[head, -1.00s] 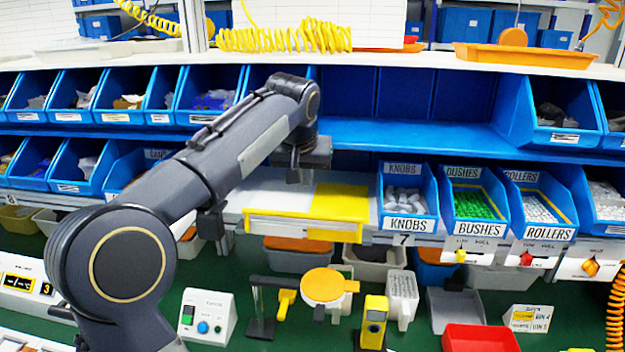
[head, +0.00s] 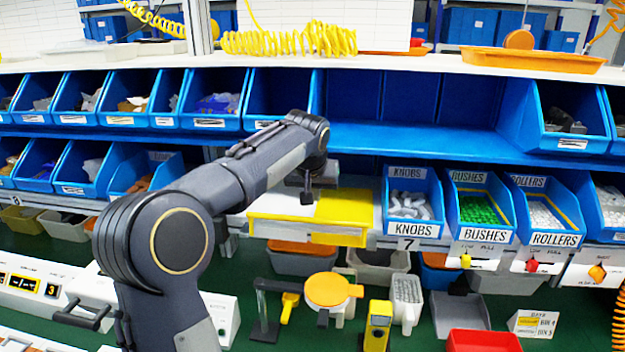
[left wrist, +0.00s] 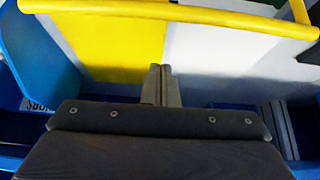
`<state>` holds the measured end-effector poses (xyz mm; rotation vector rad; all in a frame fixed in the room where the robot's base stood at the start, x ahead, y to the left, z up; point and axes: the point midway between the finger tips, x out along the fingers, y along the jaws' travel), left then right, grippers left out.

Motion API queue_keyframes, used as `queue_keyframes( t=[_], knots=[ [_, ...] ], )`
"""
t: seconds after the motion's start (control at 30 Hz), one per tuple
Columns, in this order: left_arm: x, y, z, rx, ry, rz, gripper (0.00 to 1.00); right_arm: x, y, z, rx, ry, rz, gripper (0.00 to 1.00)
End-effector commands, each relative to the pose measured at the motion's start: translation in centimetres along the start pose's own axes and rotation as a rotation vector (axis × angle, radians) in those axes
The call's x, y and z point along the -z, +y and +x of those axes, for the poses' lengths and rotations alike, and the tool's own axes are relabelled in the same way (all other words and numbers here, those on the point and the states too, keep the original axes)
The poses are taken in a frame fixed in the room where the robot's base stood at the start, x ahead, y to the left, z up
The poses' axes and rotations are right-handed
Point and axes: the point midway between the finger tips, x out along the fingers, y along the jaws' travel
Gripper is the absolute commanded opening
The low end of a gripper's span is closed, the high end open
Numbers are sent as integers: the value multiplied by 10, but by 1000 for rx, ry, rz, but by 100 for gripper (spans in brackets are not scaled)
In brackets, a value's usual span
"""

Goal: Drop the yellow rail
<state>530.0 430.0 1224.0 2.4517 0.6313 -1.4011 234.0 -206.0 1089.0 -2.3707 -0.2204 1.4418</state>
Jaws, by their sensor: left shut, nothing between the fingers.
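The yellow rail (head: 265,232) runs along the front edge of a flat half-white, half-yellow panel (head: 345,203) at the middle shelf, left of the KNOBS bin. In the left wrist view the rail (left wrist: 225,16) crosses the top of the picture, beyond the fingertips. My left gripper (head: 306,197) hangs over the panel, behind the rail. Its fingers (left wrist: 161,72) are shut and empty, near the line between the yellow and white halves. I see no finger on the rail; whether the fingertips touch the panel, I cannot tell. My right gripper is not in view.
Bins of knobs (head: 410,208), bushes (head: 478,210) and rollers (head: 545,215) stand right of the panel. Blue bins (head: 210,100) fill the upper left shelf. Below, the green bench holds an orange-topped fixture (head: 327,289), a yellow device (head: 377,328) and a red tray (head: 480,341).

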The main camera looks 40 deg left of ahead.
Motion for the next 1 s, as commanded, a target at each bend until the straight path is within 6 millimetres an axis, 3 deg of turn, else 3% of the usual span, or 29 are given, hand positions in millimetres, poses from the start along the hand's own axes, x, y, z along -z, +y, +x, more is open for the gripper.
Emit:
queue_keyframes(
  t=[0.1, 0.4, 1.0],
  knots=[
    [-2, 0, 19, 0, -2, 0, 0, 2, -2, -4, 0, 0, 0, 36],
    [-35, 0, 5, -1, 0, 1, 0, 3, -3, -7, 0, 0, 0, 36],
    [-35, -8, 10, -2, 24, -3, 0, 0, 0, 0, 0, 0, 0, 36]
  ],
)
